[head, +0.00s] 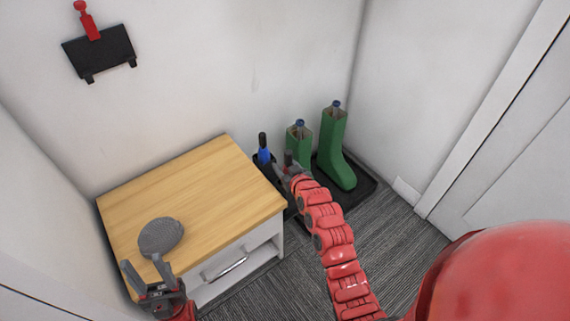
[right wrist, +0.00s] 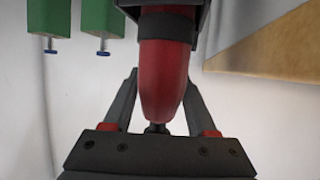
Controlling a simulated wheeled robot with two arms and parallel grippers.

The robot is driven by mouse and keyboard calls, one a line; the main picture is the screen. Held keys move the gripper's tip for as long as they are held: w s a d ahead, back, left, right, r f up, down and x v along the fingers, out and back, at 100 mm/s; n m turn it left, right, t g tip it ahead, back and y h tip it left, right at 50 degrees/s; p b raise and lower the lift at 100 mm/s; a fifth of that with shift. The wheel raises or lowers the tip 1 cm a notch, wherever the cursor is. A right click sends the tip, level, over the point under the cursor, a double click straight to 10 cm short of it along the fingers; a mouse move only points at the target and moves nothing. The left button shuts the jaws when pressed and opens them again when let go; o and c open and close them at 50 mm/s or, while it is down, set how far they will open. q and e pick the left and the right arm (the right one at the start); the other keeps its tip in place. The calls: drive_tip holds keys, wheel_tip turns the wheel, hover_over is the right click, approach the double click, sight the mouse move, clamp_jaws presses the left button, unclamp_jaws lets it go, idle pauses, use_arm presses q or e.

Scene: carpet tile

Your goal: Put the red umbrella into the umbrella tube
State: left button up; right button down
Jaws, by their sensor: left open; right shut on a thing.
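The red umbrella (right wrist: 163,75) fills the middle of the right wrist view, between the fingers of my right gripper (right wrist: 160,120), which is shut on it. In the head view my right gripper (head: 289,168) is beside the cabinet's far right corner, close to a blue item with a black handle (head: 264,155). The umbrella is mostly hidden by the gripper there. A dark collar-like part (right wrist: 155,5) surrounds the umbrella at the top of the wrist view; I cannot tell whether it is the umbrella tube. My left gripper (head: 148,280) is open above the cabinet's front left corner.
A wooden-topped cabinet (head: 205,180) with a grey round-headed item (head: 161,237) stands at left. A black wall rack (head: 100,53) holds a red item (head: 86,20). Carpet is clear at front right.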

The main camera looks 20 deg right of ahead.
drive_tip(key=shift+f+b, duration=0.65)
drive_tip(key=shift+f, duration=0.55)
drive_tip(key=shift+c, duration=0.6)
unclamp_jaws()
drive_tip(key=shift+f, duration=0.1)
drive_tip(key=p+v, duration=0.3)
drive_tip(key=v, duration=1.4)
drive_tip(key=shift+s, duration=0.25)
